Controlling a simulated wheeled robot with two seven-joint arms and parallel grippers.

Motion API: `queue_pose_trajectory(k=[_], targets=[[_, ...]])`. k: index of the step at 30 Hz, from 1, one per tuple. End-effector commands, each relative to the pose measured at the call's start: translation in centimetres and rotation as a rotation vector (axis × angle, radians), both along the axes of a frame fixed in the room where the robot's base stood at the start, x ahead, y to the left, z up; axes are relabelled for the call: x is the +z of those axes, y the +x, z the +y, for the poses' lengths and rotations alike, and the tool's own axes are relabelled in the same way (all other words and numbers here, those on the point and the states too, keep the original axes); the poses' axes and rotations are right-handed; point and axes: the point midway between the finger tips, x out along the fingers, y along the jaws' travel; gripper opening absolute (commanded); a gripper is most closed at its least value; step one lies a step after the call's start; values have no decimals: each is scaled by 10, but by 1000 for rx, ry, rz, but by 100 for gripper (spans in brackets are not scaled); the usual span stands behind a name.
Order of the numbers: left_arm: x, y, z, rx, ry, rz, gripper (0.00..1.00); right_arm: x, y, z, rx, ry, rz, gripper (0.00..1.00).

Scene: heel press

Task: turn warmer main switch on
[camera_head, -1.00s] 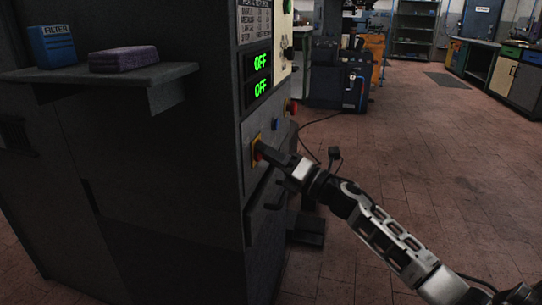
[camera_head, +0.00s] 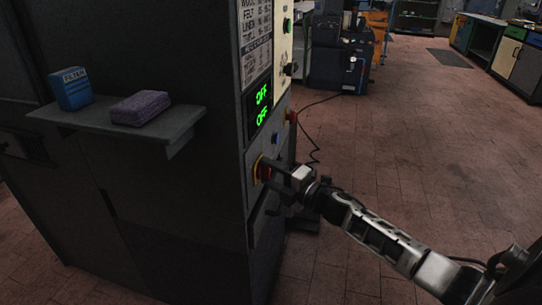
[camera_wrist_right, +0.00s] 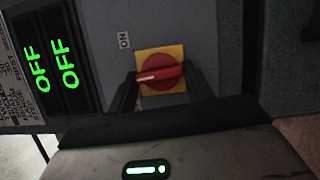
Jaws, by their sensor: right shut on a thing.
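The main switch is a red rotary knob on a yellow plate (camera_wrist_right: 160,58) on the grey machine panel. In the head view the knob (camera_head: 265,173) is partly hidden by my right gripper (camera_head: 274,171). In the right wrist view the fingers of the right gripper (camera_wrist_right: 163,90) stand on either side of the red knob (camera_wrist_right: 163,74), and the gripper is shut on it. The knob's handle lies nearly level there, with a pale mark at its left end. A small ON label (camera_wrist_right: 124,40) is beside the plate. My left gripper is not in view.
Two green displays (camera_head: 262,105) read OFF. A blue button (camera_head: 275,140) and a red button (camera_head: 292,117) are above the switch. A shelf (camera_head: 75,118) on the machine's left holds a blue filter box (camera_head: 71,88) and a purple block (camera_head: 141,107). Floor (camera_head: 420,150) to the right is open.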

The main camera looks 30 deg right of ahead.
Motion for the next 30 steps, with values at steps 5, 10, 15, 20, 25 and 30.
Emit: queue_pose_trajectory(k=[5, 10, 15, 20, 25, 30], targets=[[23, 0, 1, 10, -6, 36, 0, 10, 0, 0, 2, 127, 114, 28], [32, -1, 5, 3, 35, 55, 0, 11, 0, 0, 1, 248, 218, 28], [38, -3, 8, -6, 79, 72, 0, 10, 0, -1, -1, 367, 321, 28], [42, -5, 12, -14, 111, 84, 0, 10, 1, -2, 0, 468, 405, 28], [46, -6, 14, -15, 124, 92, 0, 9, 1, -2, 0, 555, 478, 28], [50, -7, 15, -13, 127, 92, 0, 8, 1, -2, 0, 616, 529, 28]])
